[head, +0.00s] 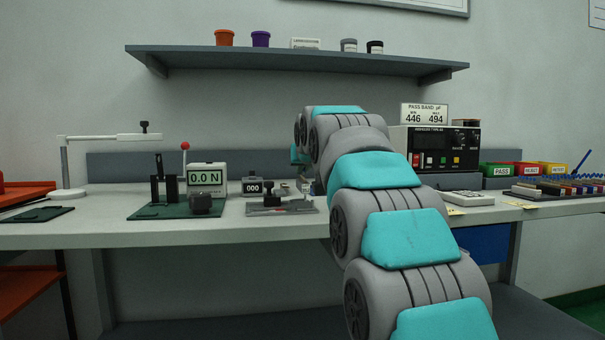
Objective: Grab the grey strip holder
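A grey flat fixture (283,209) lies on the bench left of my arm, with a dark block and small metal parts on it. It may be the grey strip holder, but I cannot tell for sure at this size. My arm reaches from the lower right over the bench, and its far end is beside the right side of this fixture. My own arm links mostly hide my gripper. I cannot make out its fingers or whether they hold anything.
A force gauge reading 0.0 N (206,178) stands on a green mat left of the fixture. A small counter (252,187) is behind it. A shelf (300,58) hangs above.

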